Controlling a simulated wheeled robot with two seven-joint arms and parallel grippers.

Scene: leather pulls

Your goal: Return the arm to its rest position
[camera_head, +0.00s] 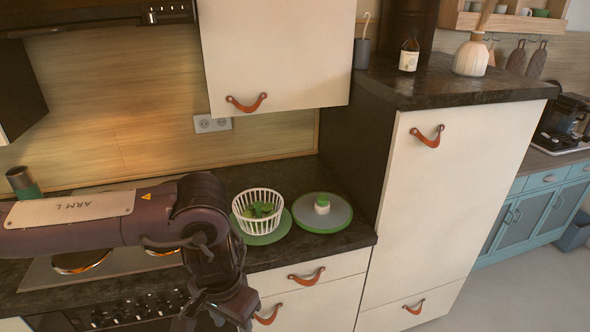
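My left arm, marked "ARM L", comes in from the left over the stove and bends down at its wrist. Its gripper (220,312) hangs low in front of the counter's drawers, near the bottom edge of the view. Its fingertips are dark and partly cut off, so I cannot tell whether it is open or shut. I see no object in it. My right gripper is not in view.
A white basket (258,204) with green leaves stands on a green base on the dark counter (340,248). A round green-rimmed lid (322,212) lies beside it. A tall cabinet (440,190) stands to the right. Drawers with leather pulls (307,276) are below.

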